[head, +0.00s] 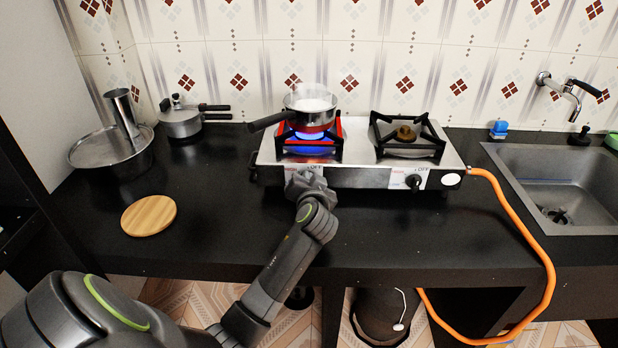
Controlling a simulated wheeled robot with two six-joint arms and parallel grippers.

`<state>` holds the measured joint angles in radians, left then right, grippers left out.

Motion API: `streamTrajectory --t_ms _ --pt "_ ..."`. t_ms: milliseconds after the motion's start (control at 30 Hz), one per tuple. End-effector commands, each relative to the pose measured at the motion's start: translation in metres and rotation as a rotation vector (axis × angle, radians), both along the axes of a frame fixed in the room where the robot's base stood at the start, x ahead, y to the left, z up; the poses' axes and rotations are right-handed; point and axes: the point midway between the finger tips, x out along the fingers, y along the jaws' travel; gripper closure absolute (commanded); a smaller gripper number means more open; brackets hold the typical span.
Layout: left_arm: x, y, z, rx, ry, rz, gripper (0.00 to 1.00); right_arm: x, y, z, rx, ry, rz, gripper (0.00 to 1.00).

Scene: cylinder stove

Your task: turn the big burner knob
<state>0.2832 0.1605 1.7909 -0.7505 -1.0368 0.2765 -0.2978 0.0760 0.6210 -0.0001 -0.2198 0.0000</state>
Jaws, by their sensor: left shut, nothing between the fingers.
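A two-burner silver stove (345,178) stands on the black counter. Its left burner shows a blue flame (310,149) under a saucepan (309,112), with a red glow around the grate. My left gripper (306,178) is shut and empty at the stove's front panel, below the left burner. The left knob is not visible; my gripper covers that part of the panel. I cannot tell whether the gripper touches it. The right knob (414,182) is black and in plain view below the unlit right burner (404,134). My right gripper is out of view.
An orange gas hose (521,225) runs from the stove's right side over the counter edge. A sink (565,185) lies at the right. A round wooden board (148,215), a steel bowl (112,151) and a lidded pot (181,120) stand at the left. The saucepan handle points left.

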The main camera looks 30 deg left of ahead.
Motion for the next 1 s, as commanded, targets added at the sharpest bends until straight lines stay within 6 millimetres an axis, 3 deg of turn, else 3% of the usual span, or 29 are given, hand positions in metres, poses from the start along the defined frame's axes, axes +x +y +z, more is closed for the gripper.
streamTrajectory --t_ms 1000 --pt "-0.0028 0.0043 0.0005 -0.142 -0.088 -0.001 1.00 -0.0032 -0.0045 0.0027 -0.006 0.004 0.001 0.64"
